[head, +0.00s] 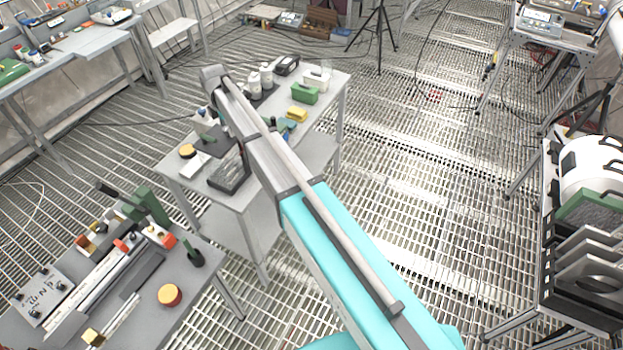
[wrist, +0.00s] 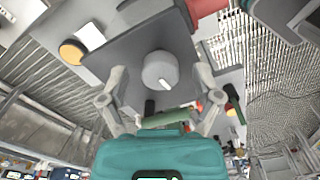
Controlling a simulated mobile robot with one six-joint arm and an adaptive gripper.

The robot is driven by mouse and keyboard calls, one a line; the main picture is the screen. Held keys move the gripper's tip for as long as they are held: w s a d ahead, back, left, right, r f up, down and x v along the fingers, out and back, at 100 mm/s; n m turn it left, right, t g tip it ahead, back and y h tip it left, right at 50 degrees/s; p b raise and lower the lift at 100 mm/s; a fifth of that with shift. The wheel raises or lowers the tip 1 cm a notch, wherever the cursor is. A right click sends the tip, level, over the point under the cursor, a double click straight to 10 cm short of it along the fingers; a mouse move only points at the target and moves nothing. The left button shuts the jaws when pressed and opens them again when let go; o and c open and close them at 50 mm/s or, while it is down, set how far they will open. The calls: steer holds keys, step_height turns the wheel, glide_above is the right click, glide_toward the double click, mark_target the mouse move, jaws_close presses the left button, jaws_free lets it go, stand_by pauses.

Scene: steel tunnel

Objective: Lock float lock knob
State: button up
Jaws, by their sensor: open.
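In the wrist view, a round light-grey knob (wrist: 160,70) with a white pointer mark stands on a dark grey plate (wrist: 118,50). The pointer slants toward the lower right of the picture. I take this as the float lock knob. My gripper (wrist: 155,84) is open, with one finger on each side of the knob and a clear gap to it on both sides in the picture. I cannot tell how far the fingertips are above the plate. In the head view, my arm reaches over the grey worktable (head: 235,195); the knob cannot be made out there.
On the worktable are a yellow-topped disc (head: 187,151), a dark block (head: 230,172), a green box (head: 305,95) and a yellow item (head: 298,114). A nearer cluttered bench (head: 205,275) stands lower left. The grating floor (head: 440,160) right of the worktable is mostly clear.

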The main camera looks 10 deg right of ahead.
mark_target(227, 128)
steer(key=n, duration=0.2)
steer(key=shift+n, duration=0.3)
step_height(227, 128, up, 14)
steer(key=p, duration=1.4)
steer(key=s+d+f+m+b, duration=1.9)
steer(key=s+d+f+b, duration=0.2)
steer(key=d, duration=0.3)
steer(key=shift+d+m, duration=0.15)
steer(key=shift+m, duration=0.25)
stand_by(0.4)
steer(key=s+d+m, duration=0.5)
steer(key=s+m, duration=0.1)
steer(key=s, duration=0.2)
stand_by(1.5)
